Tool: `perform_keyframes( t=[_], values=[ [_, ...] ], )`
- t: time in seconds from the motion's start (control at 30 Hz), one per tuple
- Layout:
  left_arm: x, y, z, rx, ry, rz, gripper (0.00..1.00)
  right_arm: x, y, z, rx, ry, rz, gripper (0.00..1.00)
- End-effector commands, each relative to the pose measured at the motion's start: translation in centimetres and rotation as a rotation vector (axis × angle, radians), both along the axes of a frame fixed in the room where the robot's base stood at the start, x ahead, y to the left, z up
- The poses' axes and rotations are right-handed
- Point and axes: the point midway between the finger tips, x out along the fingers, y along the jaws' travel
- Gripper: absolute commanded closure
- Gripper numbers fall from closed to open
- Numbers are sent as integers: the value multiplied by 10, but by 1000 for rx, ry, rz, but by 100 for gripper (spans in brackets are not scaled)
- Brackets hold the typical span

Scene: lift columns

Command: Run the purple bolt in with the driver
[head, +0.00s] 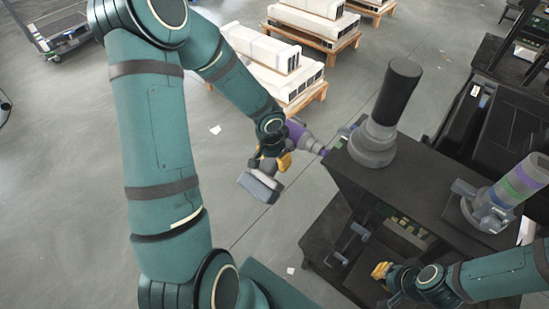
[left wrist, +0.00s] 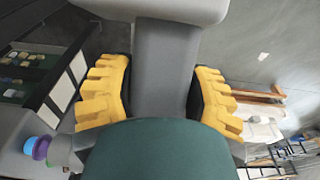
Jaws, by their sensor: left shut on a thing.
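My left gripper (head: 274,160) has its yellow fingers closed around the grey handle of the driver (head: 262,186). In the left wrist view the driver's handle (left wrist: 165,70) runs between the two yellow finger pads. The driver's nose points right, toward the near-left edge of the dark bench. A small purple piece (head: 324,152), apparently the purple bolt, shows at that edge close to the nose. I cannot tell whether they touch. My right gripper (head: 380,270) has yellow fingers low beside the bench, apart from the driver; its opening is unclear.
The dark bench (head: 400,190) carries a grey column with a black top (head: 384,115) and a grey column with green and purple bands (head: 508,192). Pallets with white blocks (head: 270,52) stand behind. The floor left of the bench is open.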

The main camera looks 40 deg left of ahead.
Motion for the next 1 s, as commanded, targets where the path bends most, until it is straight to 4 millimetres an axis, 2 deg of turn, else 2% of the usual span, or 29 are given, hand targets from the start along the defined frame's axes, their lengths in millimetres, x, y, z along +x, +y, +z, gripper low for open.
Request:
perform_keyframes(
  t=[1.0],
  values=[
    [0,-9,1,0,-2,-1,90,0,0,-4,0,0,0,100]
  ],
)
